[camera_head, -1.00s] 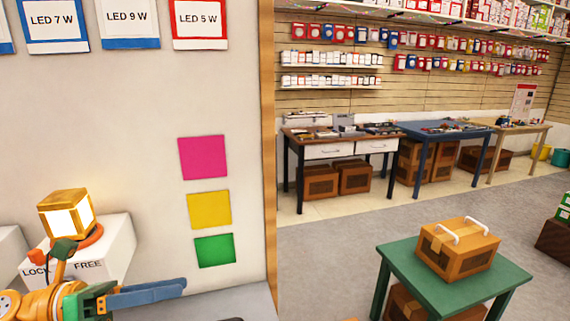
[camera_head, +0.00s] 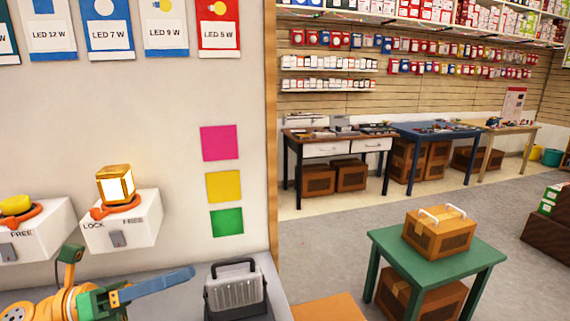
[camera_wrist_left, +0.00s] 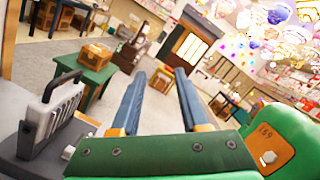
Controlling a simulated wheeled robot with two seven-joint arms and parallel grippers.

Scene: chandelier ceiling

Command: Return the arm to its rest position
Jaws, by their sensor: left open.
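My left gripper (camera_head: 165,284) reaches in from the lower left of the head view, below the white lock boxes. In the left wrist view its two blue fingers (camera_wrist_left: 158,100) stand apart with nothing between them. A lit lamp cube (camera_head: 117,185) with a gold frame sits in an orange ring on a white box (camera_head: 124,234) marked LOCK and FREE, apart from the gripper. My right gripper is in neither view.
A grey slatted device with a handle (camera_head: 235,290) stands on the grey counter right of my left gripper; it also shows in the wrist view (camera_wrist_left: 48,118). Another white box (camera_head: 38,228) holds a yellow piece (camera_head: 15,205). A green table (camera_head: 440,250) with a carton stands beyond.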

